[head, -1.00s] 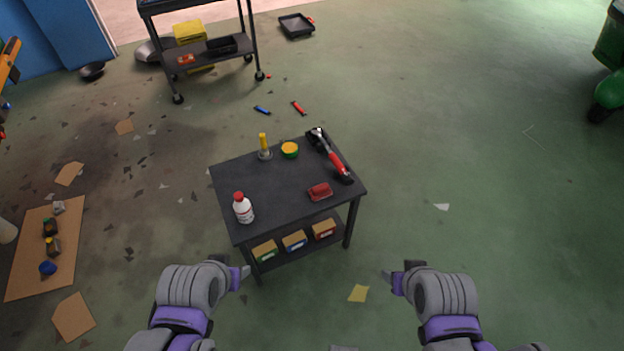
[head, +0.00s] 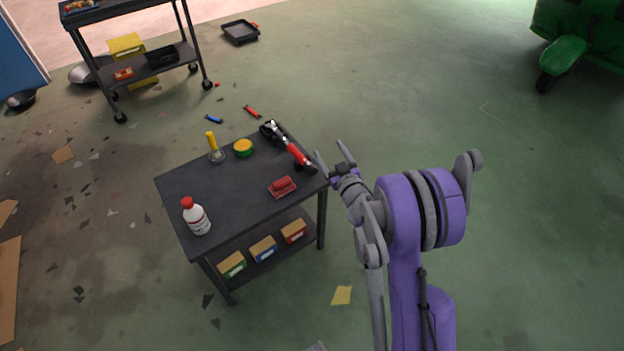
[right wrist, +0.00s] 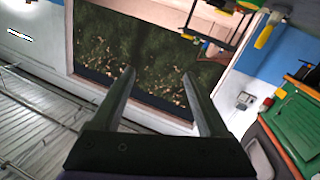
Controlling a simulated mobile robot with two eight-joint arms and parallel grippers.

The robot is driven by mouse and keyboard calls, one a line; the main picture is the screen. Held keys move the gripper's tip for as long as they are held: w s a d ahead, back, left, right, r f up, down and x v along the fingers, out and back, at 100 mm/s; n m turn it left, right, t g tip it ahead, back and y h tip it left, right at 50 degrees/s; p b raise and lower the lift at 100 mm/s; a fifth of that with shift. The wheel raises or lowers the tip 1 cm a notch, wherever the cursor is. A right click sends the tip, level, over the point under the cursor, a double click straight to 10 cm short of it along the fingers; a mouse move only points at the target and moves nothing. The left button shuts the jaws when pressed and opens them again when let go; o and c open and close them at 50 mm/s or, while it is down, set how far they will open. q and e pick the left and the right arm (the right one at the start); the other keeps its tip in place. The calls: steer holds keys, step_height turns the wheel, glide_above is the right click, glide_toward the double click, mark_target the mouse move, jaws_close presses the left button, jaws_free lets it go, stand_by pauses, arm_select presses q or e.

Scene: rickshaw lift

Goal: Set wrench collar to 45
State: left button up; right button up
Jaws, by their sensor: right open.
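The wrench (head: 297,153) has a red handle and a dark and silver head. It lies at the right back of the small black table (head: 240,205), its head toward the back and its handle toward the right edge. The collar and its setting are too small to read. My right gripper (head: 332,154) is open and empty, just right of the handle end and apparently apart from it. In the right wrist view its two fingers (right wrist: 160,85) are spread with nothing between them; the wrench does not show there. My left gripper is not in view.
The floor to the right is mostly clear.

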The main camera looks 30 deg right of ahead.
mark_target(314, 172)
step_height(314, 172, down, 17)
steer(key=s+n+y+b, duration=0.2)
steer(key=n+y+b, duration=0.2)
steer(key=y, duration=0.1)
steer(key=shift+t, duration=0.3)
steer(key=w, duration=1)
steer(key=shift+w+a, duration=0.35)
steer(key=shift+a, duration=0.05)
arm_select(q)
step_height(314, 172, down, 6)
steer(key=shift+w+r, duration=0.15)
arm_select(e)
jaws_close()
